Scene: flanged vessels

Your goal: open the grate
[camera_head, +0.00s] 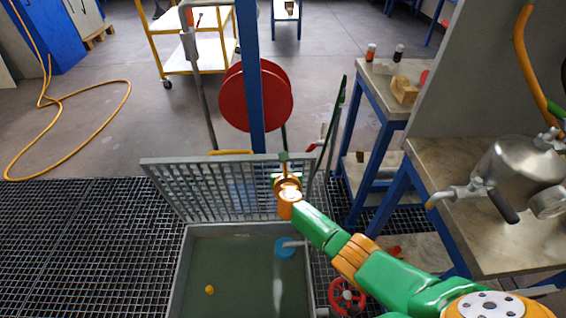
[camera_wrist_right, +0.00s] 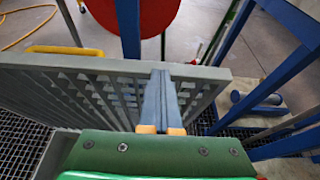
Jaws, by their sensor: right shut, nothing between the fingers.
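The grey metal grate (camera_head: 228,188) stands raised and tilted back at the far side of a square pit (camera_head: 240,275), leaving the pit uncovered. It also shows in the right wrist view (camera_wrist_right: 85,72), with a yellow handle (camera_head: 231,152) at its top edge. My right gripper (camera_head: 284,165) is at the grate's right end; its fingers (camera_wrist_right: 161,85) are closed together with nothing between them. They overlap the grate's right part in the wrist view; I cannot tell whether they touch it. My left gripper is not in view.
The pit holds greenish water, a small yellow object (camera_head: 210,289) and a blue round part (camera_head: 285,247). A red reel (camera_head: 256,96) on a blue post stands behind the grate. A workbench (camera_head: 490,225) with a steel vessel (camera_head: 525,170) is at the right. Grating floor at left is clear.

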